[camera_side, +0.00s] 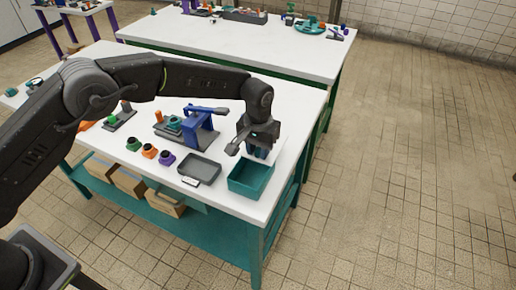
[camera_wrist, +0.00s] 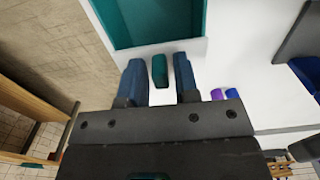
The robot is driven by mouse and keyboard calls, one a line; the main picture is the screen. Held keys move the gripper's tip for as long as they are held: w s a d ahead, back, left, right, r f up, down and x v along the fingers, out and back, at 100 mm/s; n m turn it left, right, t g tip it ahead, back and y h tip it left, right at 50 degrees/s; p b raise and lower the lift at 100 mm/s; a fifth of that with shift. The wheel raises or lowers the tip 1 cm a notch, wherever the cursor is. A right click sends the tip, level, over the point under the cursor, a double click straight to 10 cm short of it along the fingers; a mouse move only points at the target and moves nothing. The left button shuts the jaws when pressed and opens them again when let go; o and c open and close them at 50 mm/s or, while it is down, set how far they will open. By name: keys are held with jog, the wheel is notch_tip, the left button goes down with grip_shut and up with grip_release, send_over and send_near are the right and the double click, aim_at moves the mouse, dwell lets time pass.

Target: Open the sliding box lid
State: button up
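A teal box (camera_side: 246,189) stands at the near right corner of the white table in the side view. It looks open-topped there; I cannot make out a separate lid. Part of the box shows at the top of the wrist view (camera_wrist: 155,24). My gripper (camera_side: 262,153) points down just behind the box. In the wrist view my gripper (camera_wrist: 160,76) has its two blue fingers apart. A small teal block-like piece (camera_wrist: 160,70) lies between them, just outside the box edge, with gaps on both sides. Whether it is joined to the box is unclear.
A grey tray (camera_side: 199,170) is left of the box. Green, orange and purple round pieces (camera_side: 150,151) stand further left. A blue clamp-like fixture (camera_side: 200,125) is behind the tray. The table's right edge is close to the box, with open floor beyond.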

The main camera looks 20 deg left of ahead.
jog(key=shift+o, duration=0.9)
notch_tip(320, 180, up, 14)
